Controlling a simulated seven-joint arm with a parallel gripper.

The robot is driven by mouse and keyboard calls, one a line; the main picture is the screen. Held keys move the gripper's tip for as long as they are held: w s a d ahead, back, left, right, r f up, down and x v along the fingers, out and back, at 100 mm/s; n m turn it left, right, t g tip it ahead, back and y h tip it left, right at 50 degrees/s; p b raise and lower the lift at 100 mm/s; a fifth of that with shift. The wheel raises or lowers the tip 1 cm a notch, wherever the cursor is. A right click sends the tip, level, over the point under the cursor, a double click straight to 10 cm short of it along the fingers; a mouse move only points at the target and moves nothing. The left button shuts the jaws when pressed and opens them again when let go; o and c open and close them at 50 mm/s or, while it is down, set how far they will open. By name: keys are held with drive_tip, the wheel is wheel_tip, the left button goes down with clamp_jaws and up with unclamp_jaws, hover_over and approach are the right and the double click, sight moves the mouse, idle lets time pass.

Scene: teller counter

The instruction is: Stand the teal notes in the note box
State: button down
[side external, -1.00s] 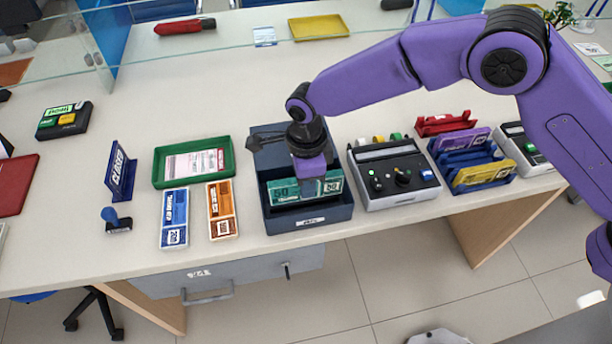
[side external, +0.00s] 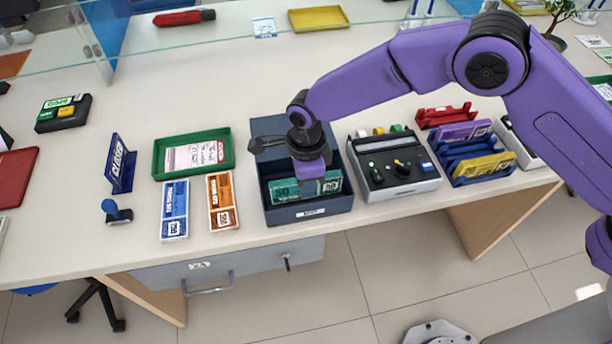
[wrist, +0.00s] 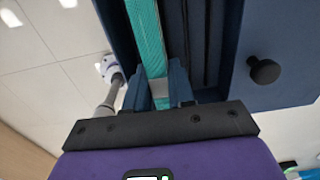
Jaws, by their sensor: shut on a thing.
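The teal notes (side external: 291,190) are a banded bundle standing on a long edge inside the dark blue note box (side external: 311,213), near its front wall. The box's lid (side external: 268,126) is open at the back. My gripper (side external: 318,183) points down into the box and is shut on the teal notes. In the wrist view the teal bundle (wrist: 147,38) runs up from between my gripper's fingers (wrist: 162,90). The box's inner walls lie close on both sides. The bundle's lower edge is hidden, so I cannot tell whether it touches the box floor.
Blue notes (side external: 174,209) and orange notes (side external: 221,203) lie left of the box, with a green tray (side external: 157,159) behind them. A grey device (side external: 401,187) stands close on the right, then a rack (side external: 483,178). The counter behind is mostly clear.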

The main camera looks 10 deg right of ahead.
drive_tip(key=shift+f, duration=0.4)
drive_tip(key=shift+f, duration=0.25)
drive_tip(key=shift+f, duration=0.9)
drive_tip(key=c, duration=0.9)
unclamp_jaws()
drive_tip(key=shift+r, duration=3.55)
